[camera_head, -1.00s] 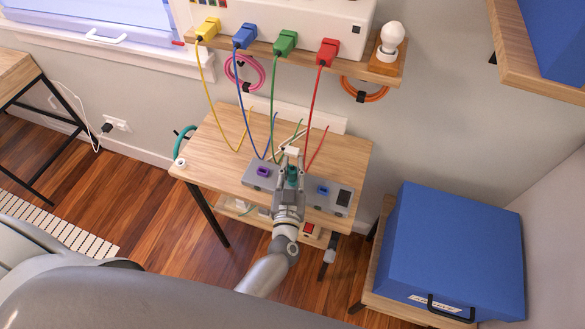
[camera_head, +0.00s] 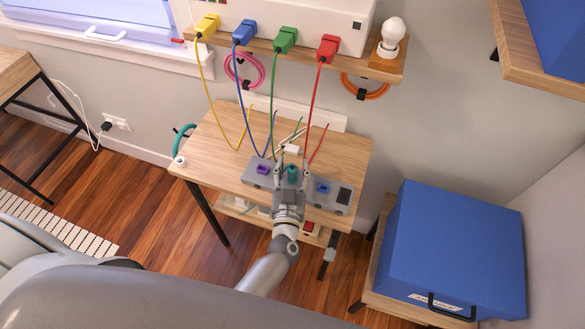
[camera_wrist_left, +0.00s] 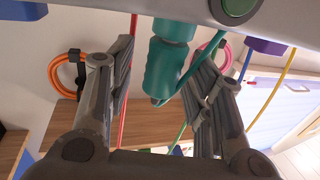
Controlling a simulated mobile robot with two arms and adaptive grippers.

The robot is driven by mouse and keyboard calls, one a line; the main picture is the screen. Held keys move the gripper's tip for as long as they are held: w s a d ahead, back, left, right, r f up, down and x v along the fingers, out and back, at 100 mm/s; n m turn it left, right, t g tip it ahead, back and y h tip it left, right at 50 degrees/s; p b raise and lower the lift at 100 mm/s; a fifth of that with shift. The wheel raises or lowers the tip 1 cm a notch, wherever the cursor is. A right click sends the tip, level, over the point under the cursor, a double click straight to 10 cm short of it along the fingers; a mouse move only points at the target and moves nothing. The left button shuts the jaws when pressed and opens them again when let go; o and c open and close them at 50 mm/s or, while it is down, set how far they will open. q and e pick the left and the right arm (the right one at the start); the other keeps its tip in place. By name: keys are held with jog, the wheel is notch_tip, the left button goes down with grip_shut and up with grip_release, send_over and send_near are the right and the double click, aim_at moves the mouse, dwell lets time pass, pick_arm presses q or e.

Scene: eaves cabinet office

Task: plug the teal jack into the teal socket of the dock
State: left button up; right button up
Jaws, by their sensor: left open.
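The grey dock (camera_head: 307,193) stands on the wooden table, with a purple socket (camera_head: 263,169) to the left and a blue socket (camera_head: 323,188) to the right. The teal jack (camera_head: 292,174) stands upright on the dock between them. In the left wrist view the jack (camera_wrist_left: 166,70) meets a teal collar (camera_wrist_left: 175,28) on the dock's grey edge; how deep it sits I cannot tell. My left gripper (camera_head: 291,165) is open, with one finger on each side of the jack, apart from it. The teal socket's opening is hidden. My right gripper is not in view.
Yellow, blue, green and red cables hang from plugs on the shelf (camera_head: 385,69) down behind the dock. The wooden table (camera_head: 220,160) has free room on its left. A blue box (camera_head: 450,240) stands at the right. A teal cable (camera_head: 180,138) shows at the table's left edge.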

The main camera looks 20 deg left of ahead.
pick_arm(q)
jog(key=shift+s, duration=0.1)
jog(key=v, duration=0.7)
jog(key=shift+s, duration=0.2)
dwell(0.3)
